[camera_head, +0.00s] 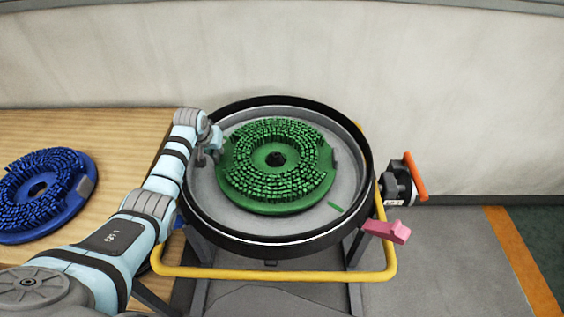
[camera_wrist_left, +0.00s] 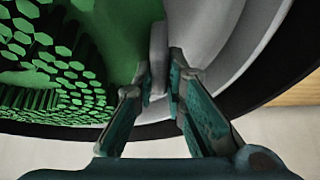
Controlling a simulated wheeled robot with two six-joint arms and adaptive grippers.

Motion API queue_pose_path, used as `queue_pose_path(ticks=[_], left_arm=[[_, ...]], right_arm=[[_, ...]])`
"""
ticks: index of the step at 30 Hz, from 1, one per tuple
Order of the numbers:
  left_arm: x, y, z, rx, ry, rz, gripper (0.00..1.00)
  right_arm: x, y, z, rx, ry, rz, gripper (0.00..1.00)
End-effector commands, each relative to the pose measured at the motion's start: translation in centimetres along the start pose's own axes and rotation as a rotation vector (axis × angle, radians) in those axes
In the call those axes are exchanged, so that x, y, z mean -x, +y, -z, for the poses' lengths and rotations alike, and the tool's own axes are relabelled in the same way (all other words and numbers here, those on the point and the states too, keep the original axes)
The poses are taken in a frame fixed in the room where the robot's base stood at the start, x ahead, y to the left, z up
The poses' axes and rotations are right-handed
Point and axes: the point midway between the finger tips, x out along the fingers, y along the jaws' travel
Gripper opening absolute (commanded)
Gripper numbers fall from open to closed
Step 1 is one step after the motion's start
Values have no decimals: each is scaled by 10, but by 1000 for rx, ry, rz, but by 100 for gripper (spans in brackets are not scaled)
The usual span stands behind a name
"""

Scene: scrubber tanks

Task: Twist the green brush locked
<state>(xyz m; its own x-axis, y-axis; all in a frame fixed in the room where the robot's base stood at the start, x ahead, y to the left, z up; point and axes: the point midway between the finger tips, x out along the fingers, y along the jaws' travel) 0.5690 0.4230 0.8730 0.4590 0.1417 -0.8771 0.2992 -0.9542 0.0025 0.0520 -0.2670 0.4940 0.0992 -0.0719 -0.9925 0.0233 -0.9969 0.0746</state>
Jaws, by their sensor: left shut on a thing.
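The green brush (camera_head: 310,185) is a round disc with green bristles facing up and a dark centre hole. It lies inside the round grey tank with a black rim (camera_head: 275,243). My left gripper (camera_head: 208,152) reaches over the tank's left side to the brush's left edge. In the left wrist view, its teal fingers (camera_wrist_left: 158,85) are shut on a grey tab (camera_wrist_left: 158,45) at the edge of the green brush (camera_wrist_left: 45,60). My arm partly hides that side. A short green mark (camera_head: 335,206) shows on the tank floor at the lower right. The right gripper is not in view.
A blue brush (camera_head: 70,215) with a grey tab lies on the wooden table (camera_head: 100,130) at left. A yellow bar (camera_head: 275,273) runs around the tank's front. A pink lever (camera_head: 388,231) and an orange handle (camera_head: 415,177) stick out at right. A pale wall stands behind.

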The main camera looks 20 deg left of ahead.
Motion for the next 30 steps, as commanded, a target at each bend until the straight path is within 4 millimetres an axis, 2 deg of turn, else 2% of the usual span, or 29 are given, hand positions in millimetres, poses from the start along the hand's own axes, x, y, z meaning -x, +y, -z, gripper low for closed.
queue_pose_path(ticks=[12,30], left_arm=[[-8,-1,9,-60,-2,-28,0],[-10,-1,13,-81,-3,-40,0]], right_arm=[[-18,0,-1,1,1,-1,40],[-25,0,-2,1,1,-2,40]])
